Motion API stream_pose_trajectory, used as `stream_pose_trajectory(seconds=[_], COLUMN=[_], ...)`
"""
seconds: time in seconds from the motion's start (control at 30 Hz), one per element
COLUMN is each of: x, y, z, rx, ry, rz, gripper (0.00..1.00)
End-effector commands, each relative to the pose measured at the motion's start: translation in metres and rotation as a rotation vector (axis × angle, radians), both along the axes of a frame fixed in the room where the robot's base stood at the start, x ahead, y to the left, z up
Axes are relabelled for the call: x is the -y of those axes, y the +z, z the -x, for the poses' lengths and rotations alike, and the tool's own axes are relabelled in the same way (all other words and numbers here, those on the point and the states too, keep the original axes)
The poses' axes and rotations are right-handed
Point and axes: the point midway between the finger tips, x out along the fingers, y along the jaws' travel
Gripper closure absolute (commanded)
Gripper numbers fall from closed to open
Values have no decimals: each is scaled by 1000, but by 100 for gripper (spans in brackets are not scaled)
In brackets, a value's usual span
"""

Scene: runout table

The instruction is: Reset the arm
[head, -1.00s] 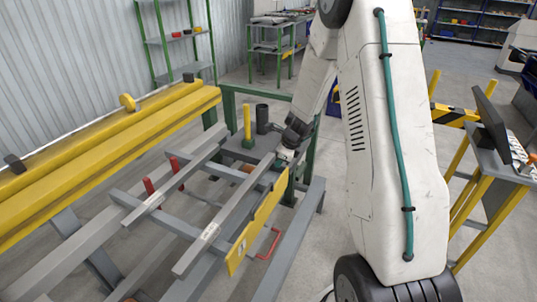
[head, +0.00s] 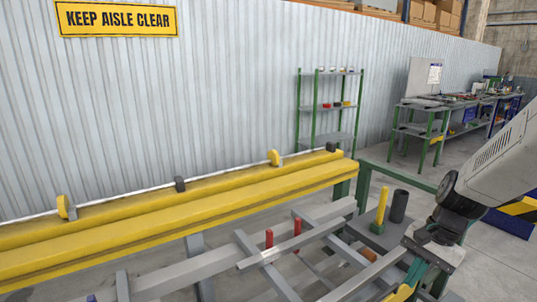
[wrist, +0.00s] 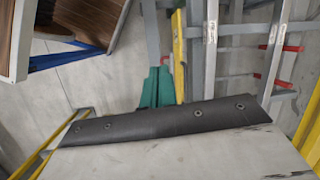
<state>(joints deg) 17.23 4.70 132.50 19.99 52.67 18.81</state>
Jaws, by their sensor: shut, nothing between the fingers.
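My gripper (wrist: 157,88) shows in the wrist view as two teal fingers side by side, closed together with nothing between them. They stick out beyond the dark bolted edge of my own wrist. In the head view my arm comes in from the right edge and bends down at a dark joint. Its end hangs over the grey runout table frame (head: 330,232), near the right end. I cannot tell from the head view how far the fingertips are above the bars. Most of my arm is outside the picture.
A yellow beam (head: 180,245) runs along the table's wall side. Red pegs (head: 269,238), a yellow post (head: 382,208) and a dark cylinder (head: 399,206) stand close to my wrist. A green shelf rack (head: 330,106) and a workbench (head: 425,115) are behind.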

Motion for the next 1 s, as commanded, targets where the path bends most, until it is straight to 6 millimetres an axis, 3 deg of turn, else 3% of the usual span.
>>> stream_pose_trajectory(seconds=[0.03, 0.2, 0.5, 0.7, 1.0], x=[-9, -28, -42, -50, -56], y=[19, 62, 110, 128, 137], z=[18, 78, 164, 184, 186], rx=[18, 45, 129, 238, 284], ry=[104, 420, 770, 825, 844], rz=[17, 78, 230, 302, 317], gripper=[100, 100, 100, 100, 100])
